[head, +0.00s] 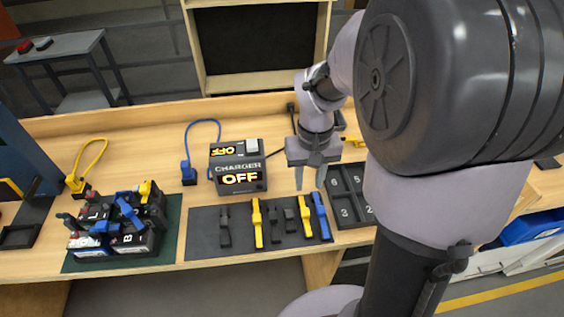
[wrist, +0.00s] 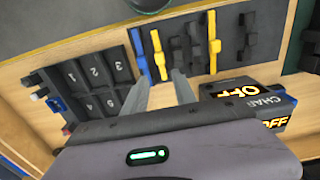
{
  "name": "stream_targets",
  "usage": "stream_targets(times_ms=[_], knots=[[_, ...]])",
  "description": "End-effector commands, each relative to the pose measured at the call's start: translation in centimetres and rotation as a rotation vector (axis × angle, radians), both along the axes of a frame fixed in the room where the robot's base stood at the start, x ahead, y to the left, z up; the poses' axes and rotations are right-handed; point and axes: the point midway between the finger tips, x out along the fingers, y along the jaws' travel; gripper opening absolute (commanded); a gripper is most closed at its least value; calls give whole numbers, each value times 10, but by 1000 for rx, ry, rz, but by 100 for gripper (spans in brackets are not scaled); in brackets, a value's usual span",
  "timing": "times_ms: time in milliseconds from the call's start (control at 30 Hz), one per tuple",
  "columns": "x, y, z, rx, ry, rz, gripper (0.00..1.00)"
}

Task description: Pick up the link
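Several slim pieces lie in a row on a dark mat (head: 240,246): a blue one (head: 320,216), two yellow ones (head: 257,224) (head: 305,217), and dark grey ones (head: 225,228) (head: 274,222) (head: 290,220). I cannot tell for sure which is the link; the short dark grey pieces also show in the wrist view (wrist: 178,52) (wrist: 250,35). My gripper (head: 311,180) is open and empty, pointing down behind the right end of the row. In the wrist view its fingers (wrist: 162,92) are spread, with the blue and yellow pieces beyond them.
A charger (head: 238,167) reading OFF stands left of my gripper. A numbered black tray (head: 345,212) lies to the right. Several batteries with coloured clips sit on a green mat (head: 170,245) at left. Blue (head: 189,176) and yellow (head: 75,184) cable connectors stand on the bench.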

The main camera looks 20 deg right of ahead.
Motion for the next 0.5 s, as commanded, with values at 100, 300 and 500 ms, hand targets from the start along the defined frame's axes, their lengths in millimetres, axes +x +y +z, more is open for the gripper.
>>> stream_targets(times_ms=[100,300,500], knots=[[-1,0,-46,1,5,0,33],[-1,0,-86,0,1,-1,33],[-3,0,-119,1,2,-1,33]])
